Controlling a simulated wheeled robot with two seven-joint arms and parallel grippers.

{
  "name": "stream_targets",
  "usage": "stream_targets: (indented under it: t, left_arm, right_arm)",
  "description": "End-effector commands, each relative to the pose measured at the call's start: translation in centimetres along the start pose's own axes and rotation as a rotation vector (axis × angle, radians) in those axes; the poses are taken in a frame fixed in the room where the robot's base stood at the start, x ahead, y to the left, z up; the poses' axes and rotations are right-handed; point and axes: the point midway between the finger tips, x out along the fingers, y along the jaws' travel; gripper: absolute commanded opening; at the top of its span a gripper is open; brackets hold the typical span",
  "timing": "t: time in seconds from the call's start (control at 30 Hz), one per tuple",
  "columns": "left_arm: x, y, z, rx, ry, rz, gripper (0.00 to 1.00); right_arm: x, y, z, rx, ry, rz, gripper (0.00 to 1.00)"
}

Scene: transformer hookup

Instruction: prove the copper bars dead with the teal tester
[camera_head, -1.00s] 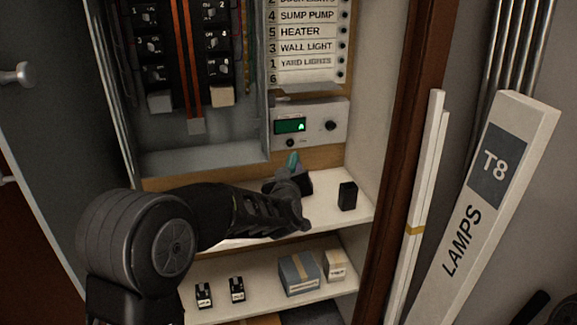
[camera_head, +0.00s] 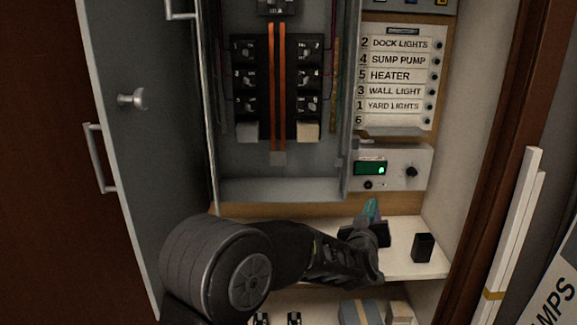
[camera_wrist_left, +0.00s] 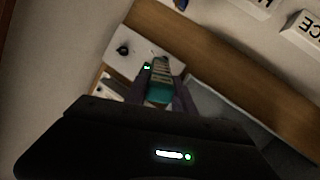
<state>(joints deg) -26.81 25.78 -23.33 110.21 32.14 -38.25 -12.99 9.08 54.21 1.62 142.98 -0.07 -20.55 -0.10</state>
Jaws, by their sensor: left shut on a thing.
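The two copper bars (camera_head: 277,85) run upright side by side in the middle of the open grey panel, between two columns of black breakers. My left gripper (camera_head: 371,226) is over the upper shelf, below the panel's lower right corner. It is shut on the teal tester (camera_head: 371,209), whose teal part shows just above the fingers. In the left wrist view the tester (camera_wrist_left: 160,88) sits between the dark fingers, pointing away from the wrist. The tester is apart from the copper bars. My right gripper is not in view.
A white box with a green display (camera_head: 393,168) hangs behind the tester. A small black block (camera_head: 423,247) stands right of my gripper on the upper shelf (camera_head: 408,262). The panel's open door (camera_head: 150,160) is at the left. White lamp cartons (camera_head: 515,225) lean at the right.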

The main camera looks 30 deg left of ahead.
Motion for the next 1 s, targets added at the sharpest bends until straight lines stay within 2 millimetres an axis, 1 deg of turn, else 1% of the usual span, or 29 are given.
stream_targets:
  t: [0.23, 0.37, 0.47, 0.6, 0.8, 0.97, 1.0]
  left_arm:
    - [-0.1, 0.1, -0.1, -0.005, 0.000, 0.002, 0.00]
    - [-0.9, -0.1, 0.8, -0.015, -0.008, 0.017, 0.00]
    - [-1.9, -0.8, 2.5, -0.017, -0.021, 0.042, 0.00]
    - [-3.7, -1.9, 5.6, -0.017, -0.042, 0.089, 0.00]
    - [-6.3, -3.1, 9.7, -0.017, -0.070, 0.161, 0.00]
    - [-7.9, -4.2, 12.0, -0.022, -0.085, 0.197, 0.00]
    - [-8.2, -4.7, 12.3, -0.027, -0.087, 0.199, 0.00]
  right_arm:
    - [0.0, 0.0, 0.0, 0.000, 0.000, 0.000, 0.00]
    - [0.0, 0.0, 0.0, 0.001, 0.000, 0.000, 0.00]
    - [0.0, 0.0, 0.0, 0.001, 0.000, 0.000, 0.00]
    - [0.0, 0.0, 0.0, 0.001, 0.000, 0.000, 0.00]
    - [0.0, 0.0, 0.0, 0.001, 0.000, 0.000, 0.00]
    - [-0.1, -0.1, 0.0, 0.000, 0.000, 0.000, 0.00]
    - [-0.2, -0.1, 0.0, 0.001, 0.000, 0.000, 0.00]
